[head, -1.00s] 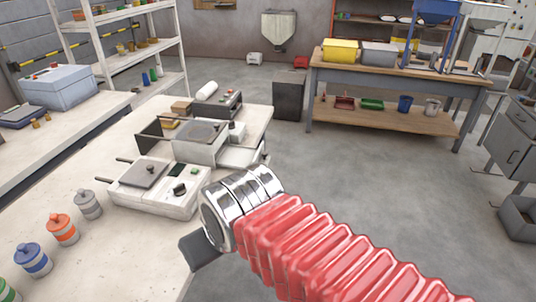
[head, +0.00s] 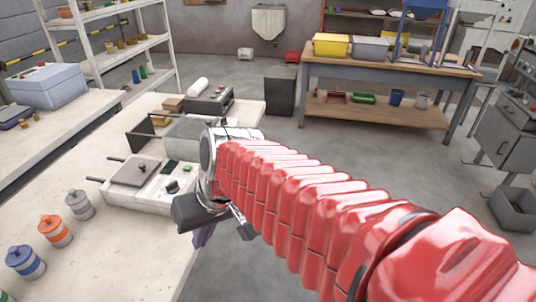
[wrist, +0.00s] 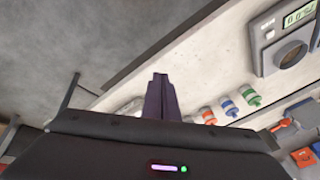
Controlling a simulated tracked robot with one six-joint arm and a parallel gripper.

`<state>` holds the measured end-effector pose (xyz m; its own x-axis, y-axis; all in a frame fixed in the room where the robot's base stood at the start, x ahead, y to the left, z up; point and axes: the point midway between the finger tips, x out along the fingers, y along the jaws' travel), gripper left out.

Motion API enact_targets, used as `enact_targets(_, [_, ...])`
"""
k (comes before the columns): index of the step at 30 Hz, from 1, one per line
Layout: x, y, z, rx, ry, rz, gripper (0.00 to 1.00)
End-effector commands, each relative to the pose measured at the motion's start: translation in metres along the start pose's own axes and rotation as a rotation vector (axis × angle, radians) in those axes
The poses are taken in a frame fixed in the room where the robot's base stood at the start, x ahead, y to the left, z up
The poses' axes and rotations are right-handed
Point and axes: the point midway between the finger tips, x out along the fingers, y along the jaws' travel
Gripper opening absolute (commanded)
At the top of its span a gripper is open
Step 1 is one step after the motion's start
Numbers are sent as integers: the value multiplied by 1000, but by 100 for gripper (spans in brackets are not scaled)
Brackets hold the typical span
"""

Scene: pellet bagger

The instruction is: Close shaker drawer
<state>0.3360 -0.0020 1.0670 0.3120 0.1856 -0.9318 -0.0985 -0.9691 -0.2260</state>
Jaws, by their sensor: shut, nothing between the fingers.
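The shaker appears to be the pale box with a grey top (head: 184,131) on the left workbench, in the head view. My arm's wrist covers its right side, so its drawer is hidden there now. My gripper (head: 204,236) hangs at the bench's right edge, nearer to me than the shaker and apart from it. Its purple fingers are together and empty; they also show in the wrist view (wrist: 162,96), against the bench edge. The wrist view does not clearly show the shaker or its drawer.
A white unit with a grey lid (head: 137,172) stands left of my gripper. Grey (head: 79,204), orange (head: 55,230) and blue (head: 25,261) jars line the bench. A dark bin (head: 281,96) stands beyond. The floor right of the bench is open.

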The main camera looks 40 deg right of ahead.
Motion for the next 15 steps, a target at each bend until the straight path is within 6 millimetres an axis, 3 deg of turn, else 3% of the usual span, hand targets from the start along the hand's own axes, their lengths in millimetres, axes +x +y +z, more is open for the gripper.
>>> enact_targets(15, [39, 25, -77, 278, -92, -321, 0])
